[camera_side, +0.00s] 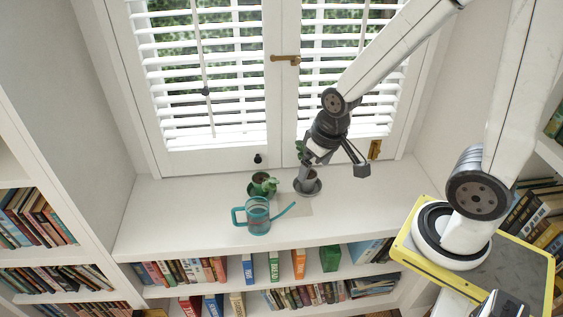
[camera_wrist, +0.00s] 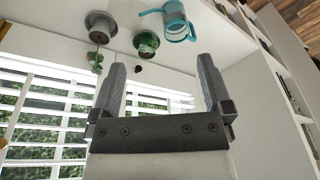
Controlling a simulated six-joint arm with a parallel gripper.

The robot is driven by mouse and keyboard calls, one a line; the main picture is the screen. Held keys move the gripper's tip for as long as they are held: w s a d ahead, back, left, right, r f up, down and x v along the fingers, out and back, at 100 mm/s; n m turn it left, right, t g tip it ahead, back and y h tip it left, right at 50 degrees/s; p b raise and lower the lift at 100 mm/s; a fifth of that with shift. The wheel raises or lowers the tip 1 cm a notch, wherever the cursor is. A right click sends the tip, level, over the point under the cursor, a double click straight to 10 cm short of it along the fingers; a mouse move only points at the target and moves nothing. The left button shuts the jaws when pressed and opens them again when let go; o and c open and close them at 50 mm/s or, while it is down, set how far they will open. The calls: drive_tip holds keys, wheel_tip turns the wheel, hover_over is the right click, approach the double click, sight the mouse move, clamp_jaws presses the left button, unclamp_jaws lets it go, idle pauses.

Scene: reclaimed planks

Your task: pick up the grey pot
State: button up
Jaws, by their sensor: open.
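The grey pot (camera_side: 307,176) stands on a grey saucer on the white window ledge. A small green plant grows from it, and my gripper partly hides it in the side view. In the wrist view the grey pot (camera_wrist: 100,26) is at the upper left, outside the space between my fingers. My gripper (camera_side: 335,165) is open and empty, at the right of the pot in the side view; one finger overlaps the pot's top there. In the wrist view both fingers of my gripper (camera_wrist: 163,62) stand wide apart with nothing between them.
A green pot with a plant (camera_side: 262,184) stands just left of the grey pot. A teal watering can (camera_side: 257,216) is in front, its spout pointing right. Shuttered windows (camera_side: 205,75) rise behind the ledge. The ledge (camera_side: 365,195) is clear at the right; bookshelves lie below.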

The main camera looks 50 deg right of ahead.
drive_tip(key=w+d+f+m+y, duration=0.1)
drive_tip(key=w+d+f+m, duration=0.35)
drive_tip(key=m, duration=0.35)
drive_tip(key=m+t+y, duration=0.2)
drive_tip(key=m+t, duration=0.1)
drive_tip(key=m, duration=1.7)
hover_over(315, 175)
wheel_tip(315, 175, down, 15)
drive_tip(key=shift+w+f, duration=0.1)
drive_tip(key=shift+f, duration=1)
drive_tip(key=shift+s+x, duration=0.15)
drive_tip(key=shift+x, duration=1.15)
drive_tip(key=shift+s+x, duration=0.1)
drive_tip(key=shift+x, duration=1.15)
drive_tip(key=shift+d+f, duration=0.1)
drive_tip(key=shift+f, duration=0.05)
drive_tip(key=c, duration=1.3)
